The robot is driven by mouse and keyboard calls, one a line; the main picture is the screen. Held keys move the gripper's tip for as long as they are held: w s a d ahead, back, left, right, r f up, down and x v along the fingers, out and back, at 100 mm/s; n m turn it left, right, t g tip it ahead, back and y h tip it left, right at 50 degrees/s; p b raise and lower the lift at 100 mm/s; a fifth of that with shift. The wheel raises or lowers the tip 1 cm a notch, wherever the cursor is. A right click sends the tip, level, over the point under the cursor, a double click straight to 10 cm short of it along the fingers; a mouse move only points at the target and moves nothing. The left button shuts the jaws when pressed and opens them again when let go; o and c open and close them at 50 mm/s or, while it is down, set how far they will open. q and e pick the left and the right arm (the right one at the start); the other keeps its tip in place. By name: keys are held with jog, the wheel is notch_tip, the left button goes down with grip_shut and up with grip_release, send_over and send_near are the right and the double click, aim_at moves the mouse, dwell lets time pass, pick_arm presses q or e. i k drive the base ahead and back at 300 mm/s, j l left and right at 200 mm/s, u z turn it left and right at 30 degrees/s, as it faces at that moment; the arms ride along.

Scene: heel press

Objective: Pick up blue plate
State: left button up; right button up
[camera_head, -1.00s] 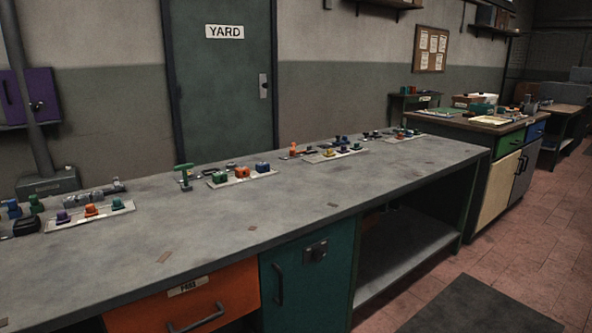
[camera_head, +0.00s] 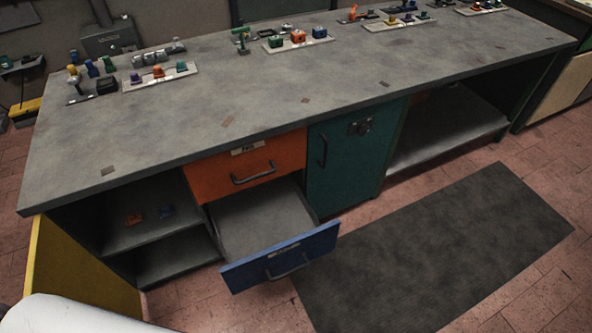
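I cannot pick out a blue plate with certainty. Neither gripper is in view.
The long grey bench (camera_head: 254,105) has strips of small coloured pieces along its back. A teal cabinet (camera_head: 355,160) is shut. A dark mat (camera_head: 440,245) lies on the tiled floor.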

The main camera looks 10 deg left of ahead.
aim_at(165, 211)
jog(key=u, duration=1.5)
